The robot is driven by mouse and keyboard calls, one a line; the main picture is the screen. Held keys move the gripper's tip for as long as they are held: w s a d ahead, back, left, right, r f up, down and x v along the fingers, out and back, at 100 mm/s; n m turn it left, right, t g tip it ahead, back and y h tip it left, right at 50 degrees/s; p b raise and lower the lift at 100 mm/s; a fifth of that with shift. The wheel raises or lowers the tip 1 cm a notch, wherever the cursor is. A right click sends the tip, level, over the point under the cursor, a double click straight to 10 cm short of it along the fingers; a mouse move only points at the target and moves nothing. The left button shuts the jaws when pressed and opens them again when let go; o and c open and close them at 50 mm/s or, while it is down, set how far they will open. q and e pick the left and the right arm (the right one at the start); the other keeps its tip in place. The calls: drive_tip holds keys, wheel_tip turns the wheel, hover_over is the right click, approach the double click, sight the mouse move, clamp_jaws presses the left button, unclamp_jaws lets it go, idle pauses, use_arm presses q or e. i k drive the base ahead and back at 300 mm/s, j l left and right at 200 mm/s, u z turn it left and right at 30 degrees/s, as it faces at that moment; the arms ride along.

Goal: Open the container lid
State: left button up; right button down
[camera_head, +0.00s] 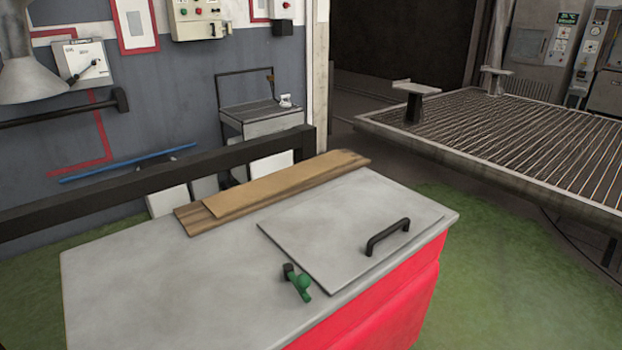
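The container lid (320,238) is a flat grey panel lying flush and closed on the grey top of a red container (385,303). A black bar handle (388,237) stands on the lid near its right front edge. Neither of my grippers shows in the head view. The inside of the container is hidden under the lid.
A green tool-like object (300,282) lies by the lid's front left corner. Wooden boards (270,188) lie along the back edge of the top (150,280). A slatted metal table (500,130) stands at right. Green floor (500,270) lies open on the right.

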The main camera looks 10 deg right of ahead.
sight(337, 236)
drive_tip(key=i+l+u, duration=0.1)
drive_tip(key=l, duration=0.4)
drive_tip(key=i+l, duration=0.15)
drive_tip(key=l, duration=0.4)
drive_tip(key=i+l+u, duration=0.15)
drive_tip(key=l, duration=0.9)
drive_tip(key=i+u, duration=0.05)
